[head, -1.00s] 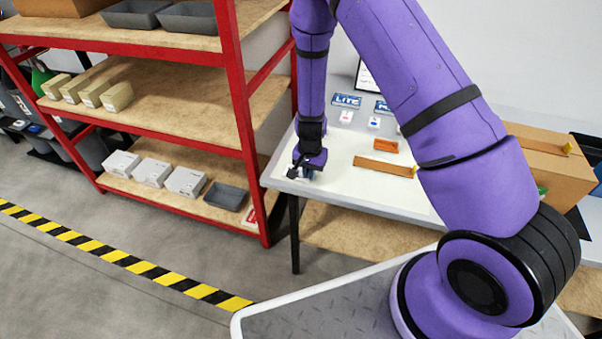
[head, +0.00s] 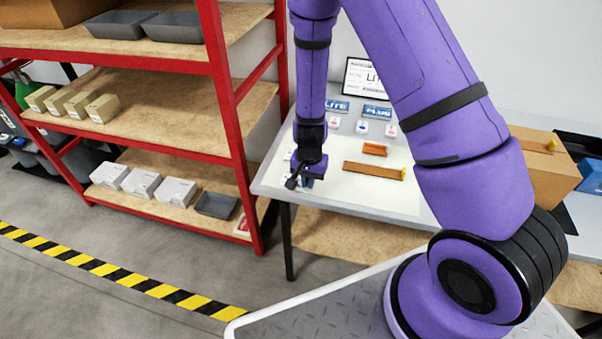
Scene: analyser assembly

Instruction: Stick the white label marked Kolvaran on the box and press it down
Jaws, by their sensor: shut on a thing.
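My gripper (head: 302,183) points down over the left front part of the table. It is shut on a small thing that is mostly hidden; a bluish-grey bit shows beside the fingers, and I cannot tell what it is. No label marked Kolvaran can be read in this view. Small white pieces with coloured marks (head: 362,127) stand in a row on the table behind my gripper, too small to read. I cannot tell which box is meant; a brown cardboard box (head: 545,165) is at the right, behind my arm.
The grey-edged table (head: 268,182) also holds an orange block (head: 374,149), a brown bar (head: 372,169), blue LITE (head: 336,105) and PLUS (head: 377,112) signs and a screen (head: 357,72). A red-framed shelf (head: 222,95) with white boxes (head: 143,183) stands close at left.

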